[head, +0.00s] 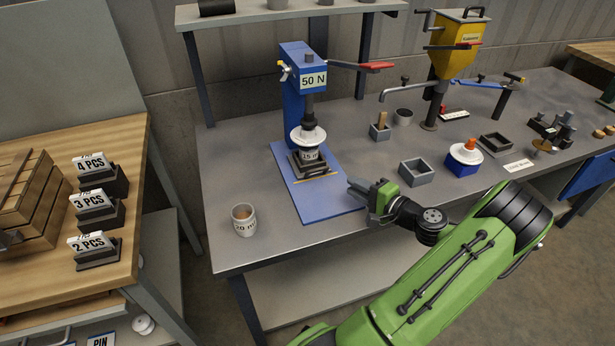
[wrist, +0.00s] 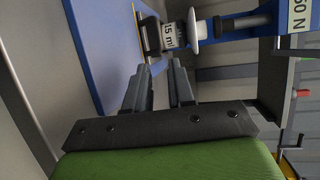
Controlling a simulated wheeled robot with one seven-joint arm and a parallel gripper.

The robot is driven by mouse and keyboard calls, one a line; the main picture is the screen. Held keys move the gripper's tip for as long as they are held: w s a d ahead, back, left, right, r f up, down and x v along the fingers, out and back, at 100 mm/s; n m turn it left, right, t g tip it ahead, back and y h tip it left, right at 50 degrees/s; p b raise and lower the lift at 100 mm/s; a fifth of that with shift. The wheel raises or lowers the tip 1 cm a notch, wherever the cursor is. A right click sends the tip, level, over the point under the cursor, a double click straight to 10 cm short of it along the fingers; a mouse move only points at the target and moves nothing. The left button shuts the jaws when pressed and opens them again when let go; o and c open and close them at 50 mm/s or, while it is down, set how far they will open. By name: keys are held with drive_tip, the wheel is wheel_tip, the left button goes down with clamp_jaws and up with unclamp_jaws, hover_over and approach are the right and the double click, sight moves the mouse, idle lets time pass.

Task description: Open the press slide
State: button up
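The blue press (head: 293,95) labelled 50 N stands on a blue base plate (head: 325,205). Its slide (head: 310,170), a dark low tray, sits under the ram near a yellow line on the plate. A cup marked 15 ml (head: 311,154) stands on the slide, with a white disc (head: 308,137) on top under the dark ram. The slide (wrist: 151,38) and the disc (wrist: 192,25) also show in the wrist view. My gripper (head: 352,190) is at the plate's right edge, pointing toward the slide. In the wrist view its fingers (wrist: 158,78) are apart with nothing between them, short of the slide.
A cup marked 20 ml (head: 244,220) stands left of the plate. A grey open box (head: 416,172) and a blue-based white insulator (head: 464,157) stand to the right. The press's red-handled lever (head: 374,66) sticks out right above the bench. The bench front between cup and plate is clear.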

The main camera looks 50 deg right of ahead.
sight(320, 169)
drive_tip(key=b+x, duration=0.2)
drive_tip(key=x, duration=1.1)
drive_tip(key=shift+w+f, duration=0.1)
drive_tip(key=shift+w, duration=0.2)
drive_tip(key=shift+c, duration=0.3)
clamp_jaws()
